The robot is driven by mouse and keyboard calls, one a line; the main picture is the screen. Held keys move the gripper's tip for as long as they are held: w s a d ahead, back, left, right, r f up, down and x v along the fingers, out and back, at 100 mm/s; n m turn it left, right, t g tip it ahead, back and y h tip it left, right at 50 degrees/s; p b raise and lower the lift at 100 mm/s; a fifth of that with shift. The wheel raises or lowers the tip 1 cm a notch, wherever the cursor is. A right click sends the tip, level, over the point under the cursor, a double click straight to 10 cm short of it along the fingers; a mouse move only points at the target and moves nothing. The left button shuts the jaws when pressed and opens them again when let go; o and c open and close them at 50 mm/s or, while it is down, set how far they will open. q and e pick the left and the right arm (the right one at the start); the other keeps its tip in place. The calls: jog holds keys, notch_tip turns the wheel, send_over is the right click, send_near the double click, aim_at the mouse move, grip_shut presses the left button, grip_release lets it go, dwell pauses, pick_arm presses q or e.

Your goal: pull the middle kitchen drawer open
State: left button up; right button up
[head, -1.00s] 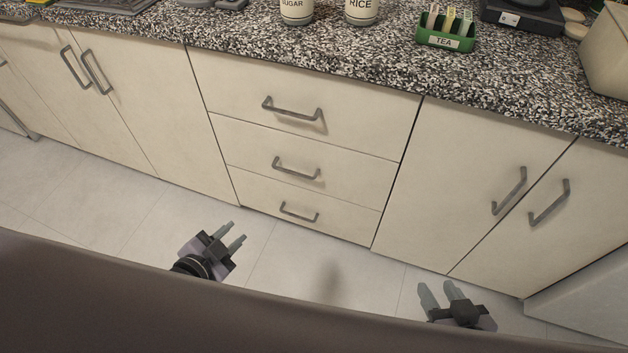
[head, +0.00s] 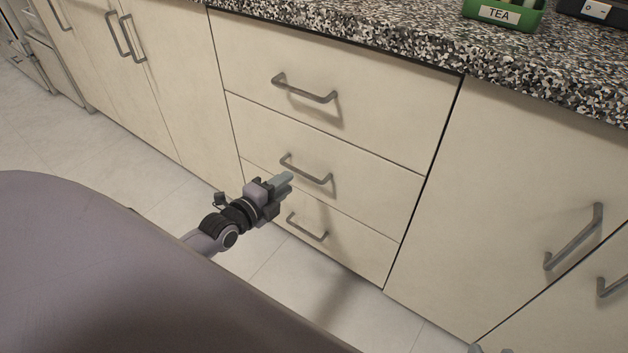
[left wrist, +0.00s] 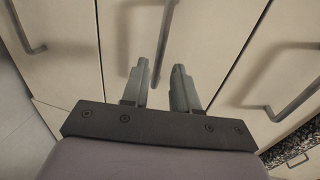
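The middle drawer (head: 262,148) is shut, flush in a cream stack of three drawers. Its grey bar handle (head: 308,170) also shows in the left wrist view (left wrist: 165,40). My left gripper (head: 290,180) is in front of this drawer, just below the handle's left part in the head view. In the left wrist view the two fingers (left wrist: 161,68) are apart, and the handle bar runs through the gap between them in the picture. I cannot tell whether the bar lies within finger depth. Only a sliver of my right gripper (head: 475,348) shows at the bottom edge.
The top drawer handle (head: 304,90) is above and the bottom drawer handle (head: 307,228) below; both drawers are shut. Cupboard doors (head: 510,200) flank the stack. A speckled countertop (head: 400,45) overhangs it, with a green tea box (head: 500,14). The tiled floor (head: 300,275) in front is clear.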

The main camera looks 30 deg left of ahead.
aim_at(300, 171)
pick_arm(q)
jog(key=shift+b+x, duration=1.55)
jog(key=shift+x, duration=2)
pick_arm(e)
jog(key=shift+w+a+f+m+y, duration=0.25)
jog(key=shift+a+y, duration=0.1)
jog(key=shift+a, duration=0.3)
jog(key=shift+w+a+f+m+y, duration=0.2)
jog(key=shift+a+y, duration=0.15)
jog(key=shift+a, duration=0.3)
pick_arm(q)
grip_shut()
